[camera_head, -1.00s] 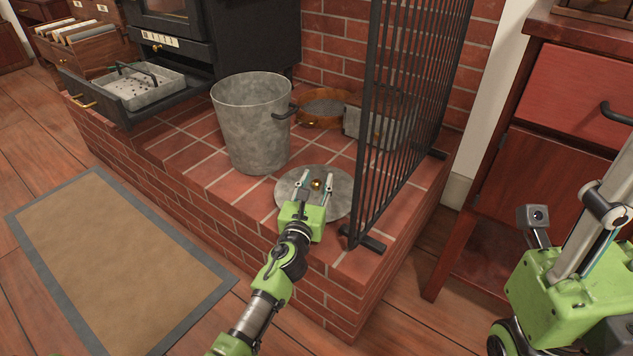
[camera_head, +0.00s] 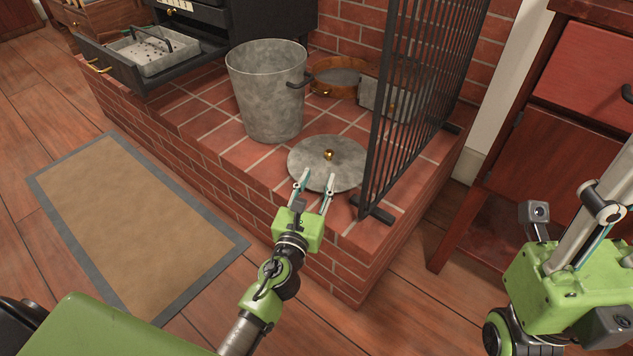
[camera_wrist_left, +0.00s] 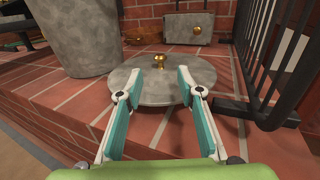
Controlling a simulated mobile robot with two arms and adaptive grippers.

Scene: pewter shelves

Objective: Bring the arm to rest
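My left gripper (camera_head: 314,180) is open and empty, just in front of the round grey metal lid (camera_head: 345,176) with a brass knob (camera_head: 329,155). The lid lies flat on the brick hearth. In the left wrist view, the open left gripper (camera_wrist_left: 172,82) has its fingers apart at the near side of the lid (camera_wrist_left: 150,92), and the knob (camera_wrist_left: 158,62) stands free beyond the tips. My right arm shows at the right edge; its fingertips are not clearly in view.
A grey metal bin (camera_head: 268,98) stands open behind the lid. A black barred screen (camera_head: 415,110) rises just right of the lid. A copper-coloured pan (camera_head: 335,92) and grey box (camera_head: 388,98) sit behind. A red cabinet (camera_head: 545,150) stands right; a mat (camera_head: 125,225) lies left.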

